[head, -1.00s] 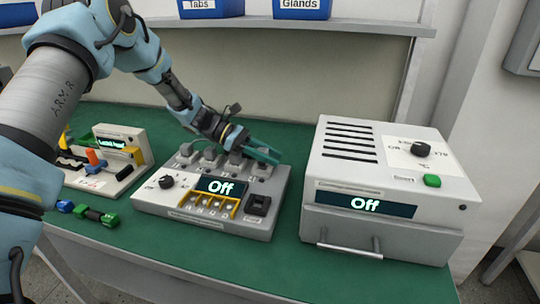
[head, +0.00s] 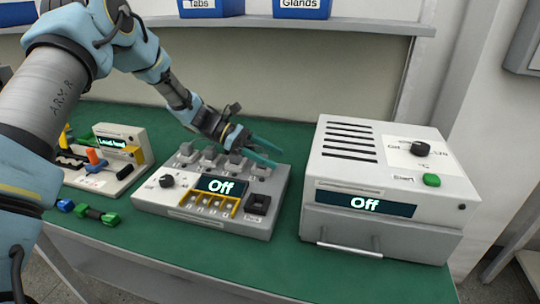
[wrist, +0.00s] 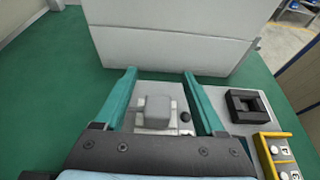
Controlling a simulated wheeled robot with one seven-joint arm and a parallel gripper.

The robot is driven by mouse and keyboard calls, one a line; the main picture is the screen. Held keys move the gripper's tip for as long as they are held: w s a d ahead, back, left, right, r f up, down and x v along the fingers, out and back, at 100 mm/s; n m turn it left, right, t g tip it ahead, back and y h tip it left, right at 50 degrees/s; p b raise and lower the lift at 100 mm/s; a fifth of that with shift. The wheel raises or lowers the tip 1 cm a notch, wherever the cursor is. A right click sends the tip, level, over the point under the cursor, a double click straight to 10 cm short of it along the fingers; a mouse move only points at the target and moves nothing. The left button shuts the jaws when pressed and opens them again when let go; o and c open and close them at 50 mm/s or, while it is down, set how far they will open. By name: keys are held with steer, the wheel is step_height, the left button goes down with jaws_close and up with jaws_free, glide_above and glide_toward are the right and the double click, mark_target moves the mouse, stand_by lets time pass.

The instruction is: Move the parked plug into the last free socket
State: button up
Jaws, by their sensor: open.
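The grey hub unit (head: 160,205) stands on the green bench, with an "Off" display and a row of grey plugs (head: 210,154) along its back. My gripper (head: 277,158) is above the back right end of this row. Its teal fingers are open. In the wrist view, a grey plug block (wrist: 157,108) on a pale plate shows between the fingers (wrist: 160,72), with gaps on both sides. I cannot tell how far above it the fingertips are. A black square fitting with a recess (wrist: 247,105) is on the unit's front right; it also shows in the head view (head: 257,204).
A large white oven-like box (head: 390,185) with an "Off" display stands close to the right. A smaller device with coloured parts (head: 100,165) is at the left. A green-and-black piece (head: 97,215) lies on the bench in front of it. A shelf with blue bins runs behind.

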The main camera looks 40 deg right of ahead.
steer(key=shift+a+f, duration=0.1)
steer(key=b+v, duration=0.2)
steer(key=v, duration=0.7)
steer(key=shift+w+b, duration=0.2)
steer(key=shift+b, duration=0.1)
steer(key=shift+w+a+r, duration=0.4)
steer(key=shift+w+r, duration=0.05)
steer(key=shift+w, duration=0.05)
